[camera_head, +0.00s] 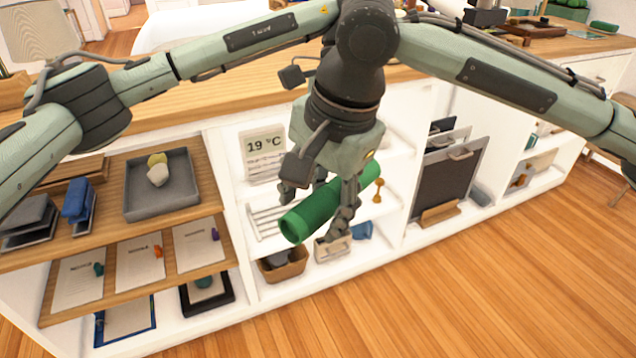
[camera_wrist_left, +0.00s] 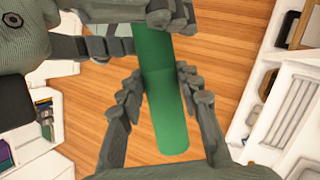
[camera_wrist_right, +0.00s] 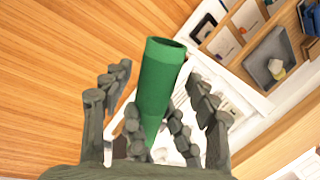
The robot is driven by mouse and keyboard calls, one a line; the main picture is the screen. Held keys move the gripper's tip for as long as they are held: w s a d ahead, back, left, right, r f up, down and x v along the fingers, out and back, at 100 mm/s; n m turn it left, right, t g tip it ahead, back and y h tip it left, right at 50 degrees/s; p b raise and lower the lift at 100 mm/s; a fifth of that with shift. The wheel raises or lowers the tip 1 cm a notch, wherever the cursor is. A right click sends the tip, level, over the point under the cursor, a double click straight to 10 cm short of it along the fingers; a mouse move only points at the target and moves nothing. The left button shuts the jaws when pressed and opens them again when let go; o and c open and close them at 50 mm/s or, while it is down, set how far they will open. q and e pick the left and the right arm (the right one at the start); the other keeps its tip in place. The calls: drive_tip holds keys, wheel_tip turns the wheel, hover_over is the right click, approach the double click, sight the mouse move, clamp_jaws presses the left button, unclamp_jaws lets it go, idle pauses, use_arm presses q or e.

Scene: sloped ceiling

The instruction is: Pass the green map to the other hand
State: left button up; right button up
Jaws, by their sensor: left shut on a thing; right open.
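The green map (camera_head: 318,210) is a rolled tube held in the air in front of the white shelf unit, with its open end toward the lower left in the head view. My left gripper (camera_wrist_left: 160,78) is shut on the map, its fingertips against both sides. My right gripper (camera_wrist_right: 160,85) is open, with its fingers spread on either side of the map and a gap on each side. In the right wrist view the left gripper's fingers show lower down on the tube. In the head view the grippers overlap and partly hide the map.
The shelf unit's wooden top (camera_head: 180,100) runs behind my arms. Its shelves hold a grey tray (camera_head: 178,205), a temperature display (camera_head: 264,150), a wicker basket (camera_head: 285,268) and dark boards (camera_head: 445,185). The wooden floor (camera_head: 470,290) in front is clear.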

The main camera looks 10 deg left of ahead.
drive_tip(key=shift+f, duration=0.3)
drive_tip(key=shift+c, duration=0.5)
drive_tip(key=c, duration=1)
use_arm(q)
drive_tip(key=o, duration=1.2)
use_arm(e)
drive_tip(key=shift+c, duration=0.6)
